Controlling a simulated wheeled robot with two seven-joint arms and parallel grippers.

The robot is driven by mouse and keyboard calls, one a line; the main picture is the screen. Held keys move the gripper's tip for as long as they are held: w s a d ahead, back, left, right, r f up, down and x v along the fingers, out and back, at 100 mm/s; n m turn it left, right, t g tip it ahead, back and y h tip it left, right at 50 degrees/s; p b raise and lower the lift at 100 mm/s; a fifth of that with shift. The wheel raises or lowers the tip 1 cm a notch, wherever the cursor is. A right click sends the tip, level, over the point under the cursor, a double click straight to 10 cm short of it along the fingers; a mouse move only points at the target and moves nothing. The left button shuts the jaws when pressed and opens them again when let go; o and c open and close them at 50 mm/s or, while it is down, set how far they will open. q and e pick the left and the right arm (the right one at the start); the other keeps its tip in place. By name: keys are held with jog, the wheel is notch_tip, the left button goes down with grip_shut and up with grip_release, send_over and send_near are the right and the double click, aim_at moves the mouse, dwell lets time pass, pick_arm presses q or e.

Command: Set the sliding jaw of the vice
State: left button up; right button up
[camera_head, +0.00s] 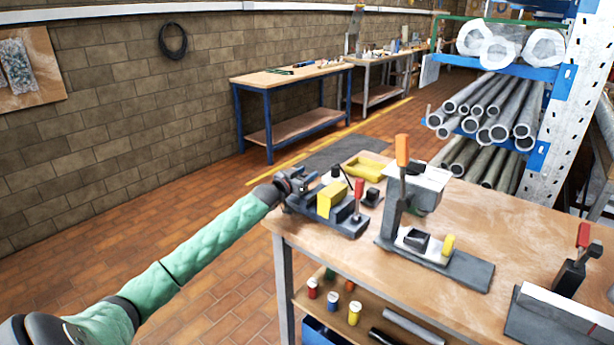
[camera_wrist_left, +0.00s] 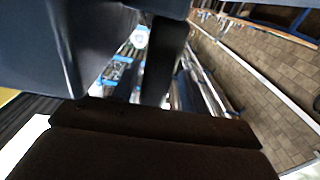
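The vice (camera_head: 343,222) sits at the near left corner of the wooden workbench. It has a dark grey body, a yellow block (camera_head: 331,200) on top and a red-tipped lever (camera_head: 359,188) at its right. My left gripper (camera_head: 297,184) is at the left end of the vice, touching or very close to it. Its fingers are small and dark there, so their opening does not show. In the left wrist view a blue-grey surface (camera_wrist_left: 45,45) fills the upper left, close to a dark finger (camera_wrist_left: 166,62). Which part of the vice is the sliding jaw is unclear. My right gripper is not in view.
On the workbench (camera_head: 520,225) stand a fixture with an orange-handled lever (camera_head: 402,152), a yellow tray (camera_head: 366,167) and another red-handled fixture (camera_head: 572,268). A lower shelf holds small coloured cylinders (camera_head: 354,312). A pipe rack (camera_head: 497,106) stands behind. Floor is free at left.

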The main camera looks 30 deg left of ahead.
pick_arm(q)
jog(key=shift+d, duration=0.1)
jog(key=shift+s+f, duration=0.1)
jog(key=shift+s, duration=0.35)
jog(key=s, duration=0.1)
jog(key=s+b, duration=0.1)
jog(key=s, duration=0.3)
jog(key=shift+a, duration=0.25)
jog(key=shift+s+a+b, duration=0.1)
jog(key=shift+s+b, duration=0.25)
jog(key=shift+s, duration=0.6)
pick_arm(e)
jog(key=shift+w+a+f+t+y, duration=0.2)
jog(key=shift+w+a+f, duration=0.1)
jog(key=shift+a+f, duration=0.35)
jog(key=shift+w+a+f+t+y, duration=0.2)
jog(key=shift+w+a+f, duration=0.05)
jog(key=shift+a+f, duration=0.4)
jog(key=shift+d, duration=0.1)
